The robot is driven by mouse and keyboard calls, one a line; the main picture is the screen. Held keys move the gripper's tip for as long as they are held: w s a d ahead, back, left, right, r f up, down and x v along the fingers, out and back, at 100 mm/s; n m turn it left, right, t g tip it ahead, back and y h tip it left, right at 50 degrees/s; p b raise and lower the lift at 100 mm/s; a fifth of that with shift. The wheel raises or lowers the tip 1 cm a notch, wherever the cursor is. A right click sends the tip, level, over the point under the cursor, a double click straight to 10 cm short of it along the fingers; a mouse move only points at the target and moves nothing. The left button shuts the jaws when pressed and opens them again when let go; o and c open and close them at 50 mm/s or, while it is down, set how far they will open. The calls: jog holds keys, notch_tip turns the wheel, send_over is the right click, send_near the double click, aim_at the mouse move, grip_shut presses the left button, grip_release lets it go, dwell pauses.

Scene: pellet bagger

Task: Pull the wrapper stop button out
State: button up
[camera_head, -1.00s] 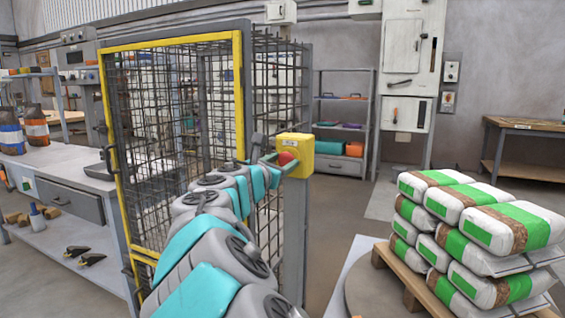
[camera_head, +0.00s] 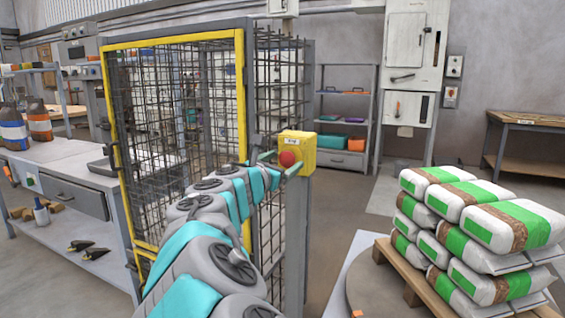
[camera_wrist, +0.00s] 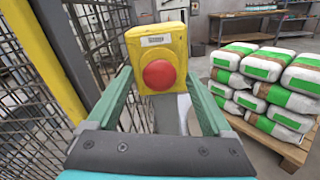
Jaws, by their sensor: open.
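The wrapper stop button is a red round button (camera_wrist: 159,75) on a yellow box (camera_wrist: 172,38) with a small label above it. In the head view the red button (camera_head: 287,158) faces my arm, and its yellow box (camera_head: 302,152) sits on a grey post. My gripper (camera_wrist: 160,88) is open, with its two green fingers on either side of the button in the wrist view. No touch between the fingers and the button shows. In the head view the gripper (camera_head: 280,162) is right at the box, its fingers partly hidden. I cannot tell how far the button is pressed in.
A mesh cage with a yellow-framed door (camera_head: 180,140) stands left of the post. A pallet (camera_head: 410,275) stacked with white and green bags stands at the right. A workbench (camera_head: 85,165) is at the left. Open floor lies between post and back shelf (camera_head: 345,120).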

jog(key=v, duration=0.7)
jog(key=shift+s+a, duration=0.15)
jog(key=shift+s, duration=0.2)
